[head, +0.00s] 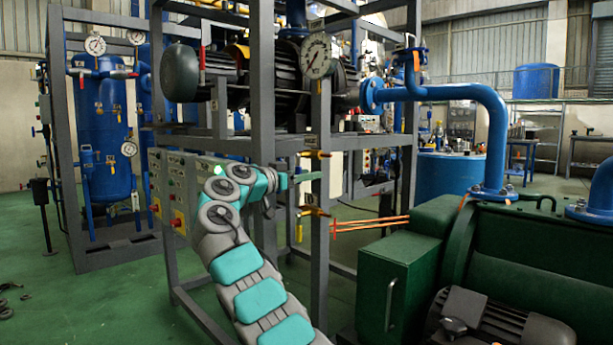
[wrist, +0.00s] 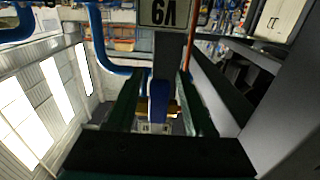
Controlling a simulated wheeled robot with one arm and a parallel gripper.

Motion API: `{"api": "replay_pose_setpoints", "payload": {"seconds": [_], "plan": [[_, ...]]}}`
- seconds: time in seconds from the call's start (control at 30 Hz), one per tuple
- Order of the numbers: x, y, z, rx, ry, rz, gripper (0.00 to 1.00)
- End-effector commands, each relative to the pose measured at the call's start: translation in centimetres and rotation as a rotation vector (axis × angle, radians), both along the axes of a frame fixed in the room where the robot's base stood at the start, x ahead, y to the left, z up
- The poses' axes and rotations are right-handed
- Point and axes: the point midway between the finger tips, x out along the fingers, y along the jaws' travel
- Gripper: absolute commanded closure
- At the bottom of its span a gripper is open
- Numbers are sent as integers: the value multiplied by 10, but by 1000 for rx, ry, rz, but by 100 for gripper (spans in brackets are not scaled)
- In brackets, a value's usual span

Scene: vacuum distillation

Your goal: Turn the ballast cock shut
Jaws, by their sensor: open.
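In the wrist view a cock with a blue lever (wrist: 159,92) and a brass body (wrist: 172,108) sits between the two dark green fingers of my gripper (wrist: 158,105). The gripper is open, one finger on each side of the lever; I cannot tell whether either touches it. An upside-down tag (wrist: 166,12), seemingly reading V9, is above it. I cannot read a ballast label. In the head view my gripper (head: 303,177) reaches in at the grey frame, between an upper brass cock (head: 315,154) and a lower one (head: 315,212). The blue lever cannot be made out there.
Grey frame posts (head: 320,200) stand close to my gripper. A control panel (head: 175,190) is to the left. Orange rods (head: 370,223) stick out at the right, near a green machine (head: 400,275). Green floor (head: 60,290) is mostly open at the left.

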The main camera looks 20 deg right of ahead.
Motion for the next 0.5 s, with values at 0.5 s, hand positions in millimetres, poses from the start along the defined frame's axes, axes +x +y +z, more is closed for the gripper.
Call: {"api": "replay_pose_setpoints", "payload": {"seconds": [0.5], "plan": [[-11, 30, 0, -1, 0, -1, 48]]}}
